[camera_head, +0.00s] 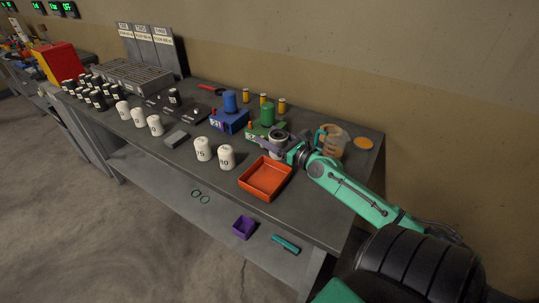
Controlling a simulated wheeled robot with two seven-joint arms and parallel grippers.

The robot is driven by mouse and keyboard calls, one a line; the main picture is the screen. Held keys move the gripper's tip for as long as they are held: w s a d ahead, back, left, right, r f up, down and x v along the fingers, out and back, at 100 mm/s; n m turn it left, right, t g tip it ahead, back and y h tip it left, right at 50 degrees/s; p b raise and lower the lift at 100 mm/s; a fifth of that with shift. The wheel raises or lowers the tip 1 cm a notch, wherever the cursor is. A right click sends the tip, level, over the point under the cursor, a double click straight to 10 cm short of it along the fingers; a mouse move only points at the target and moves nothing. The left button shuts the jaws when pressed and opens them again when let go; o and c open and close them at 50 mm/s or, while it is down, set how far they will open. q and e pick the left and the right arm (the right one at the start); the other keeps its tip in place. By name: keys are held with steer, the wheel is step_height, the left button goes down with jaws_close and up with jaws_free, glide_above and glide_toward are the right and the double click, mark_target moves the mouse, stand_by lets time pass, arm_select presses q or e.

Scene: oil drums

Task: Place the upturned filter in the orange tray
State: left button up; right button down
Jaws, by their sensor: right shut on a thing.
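The orange tray (265,179) is on the front part of the grey bench, and it looks empty. My right gripper (279,146) comes in from the right, behind the tray's far right corner. It is shut on a pale round filter (277,138), seen small and partly covered by the fingers. I cannot make out clearly which end of the filter is up. The gripper and filter are apart from the tray in the picture. My left gripper is not in view.
Two white canisters (226,157) stand left of the tray, with more white ones further left. A green unit (266,117) and a blue unit (230,110) stand behind. A purple bin (243,227) is on the lower shelf.

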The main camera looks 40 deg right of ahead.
step_height(320, 180, down, 7)
steer(key=b, duration=0.4)
steer(key=shift+d+b, duration=0.1)
steer(key=shift+b, duration=0.2)
step_height(320, 180, down, 4)
steer(key=b, duration=0.3)
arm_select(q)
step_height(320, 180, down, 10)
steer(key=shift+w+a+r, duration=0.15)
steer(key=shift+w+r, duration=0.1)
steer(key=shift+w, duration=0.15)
arm_select(e)
steer(key=shift+c, duration=1.8)
jaws_free()
steer(key=shift+f, duration=0.1)
steer(key=o, duration=0.4)
steer(key=shift+s, duration=0.1)
steer(key=shift+c, duration=0.2)
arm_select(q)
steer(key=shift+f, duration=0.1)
